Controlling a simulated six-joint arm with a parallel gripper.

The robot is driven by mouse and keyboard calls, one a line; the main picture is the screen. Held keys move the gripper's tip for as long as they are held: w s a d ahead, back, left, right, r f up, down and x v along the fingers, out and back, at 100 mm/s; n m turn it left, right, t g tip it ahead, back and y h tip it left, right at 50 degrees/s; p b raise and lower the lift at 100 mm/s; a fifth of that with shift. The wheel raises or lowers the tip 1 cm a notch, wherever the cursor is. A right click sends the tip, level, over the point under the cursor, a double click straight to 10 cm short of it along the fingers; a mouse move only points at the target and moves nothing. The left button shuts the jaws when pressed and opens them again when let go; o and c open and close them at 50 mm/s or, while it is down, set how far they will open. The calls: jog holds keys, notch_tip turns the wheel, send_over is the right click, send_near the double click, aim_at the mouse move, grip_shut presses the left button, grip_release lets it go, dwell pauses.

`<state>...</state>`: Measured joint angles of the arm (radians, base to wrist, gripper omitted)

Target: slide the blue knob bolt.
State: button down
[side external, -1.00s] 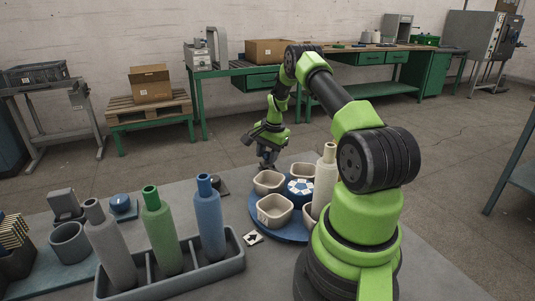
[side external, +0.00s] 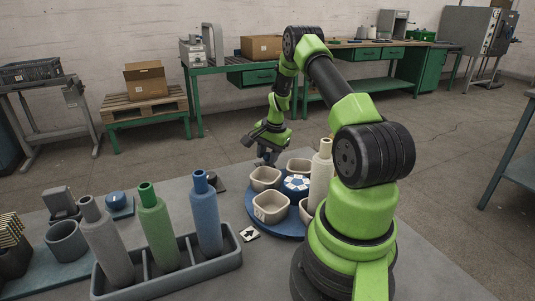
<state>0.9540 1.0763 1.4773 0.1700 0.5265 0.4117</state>
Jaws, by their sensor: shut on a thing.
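My gripper (side external: 267,159) points down at the back left rim of the round blue turntable (side external: 262,219). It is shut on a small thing. Its fingertips are small and dark here, partly behind a beige bowl (side external: 265,176), and I cannot make out what they hold. No blue knob bolt shows clearly at the jaws. A blue hub (side external: 296,183) with white patches sits in the middle of the turntable. A separate round blue knob (side external: 116,199) sits on a small block at the left of the table, away from my gripper.
Several beige bowls and a cream bottle (side external: 321,175) stand on the turntable, close to my gripper and arm. A grey rack (side external: 172,285) at the front left holds grey, green and blue bottles. An arrow card (side external: 250,234) lies beside the turntable.

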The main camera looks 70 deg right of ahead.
jog(key=c, duration=0.8)
grip_release()
jog(key=shift+s+a, duration=0.15)
jog(key=shift+s, duration=0.05)
jog(key=r, duration=0.3)
jog(key=s+r, duration=0.1)
jog(key=r, duration=0.5)
jog(key=shift+s+a+r, duration=0.15)
jog(key=shift+s+r, duration=0.2)
jog(key=shift+s, duration=0.05)
jog(key=w+a+r+n+t, duration=0.1)
jog(key=w+a+r+n, duration=0.15)
jog(key=a+r, duration=0.5)
jog(key=w+a+r+n+t, duration=0.1)
jog(key=w+a+r+n, duration=0.1)
jog(key=a+r+n, duration=0.5)
jog(key=s+a+r+n+t, duration=0.1)
jog(key=s+a+n, duration=0.1)
jog(key=s+a, duration=0.2)
jog(key=s+a+r+n+t+y, duration=0.1)
jog(key=s+a, duration=0.3)
jog(key=a, duration=0.4)
jog(key=s+a+r+n+t+y, duration=0.1)
jog(key=s+a+n, duration=0.2)
jog(key=a, duration=0.3)
jog(key=shift+s+a+r+n, duration=0.15)
jog(key=shift+s+a+n, duration=0.05)
jog(key=shift+s, duration=0.25)
jog(key=shift+s+a+r+n, duration=0.15)
jog(key=shift+s, duration=0.25)
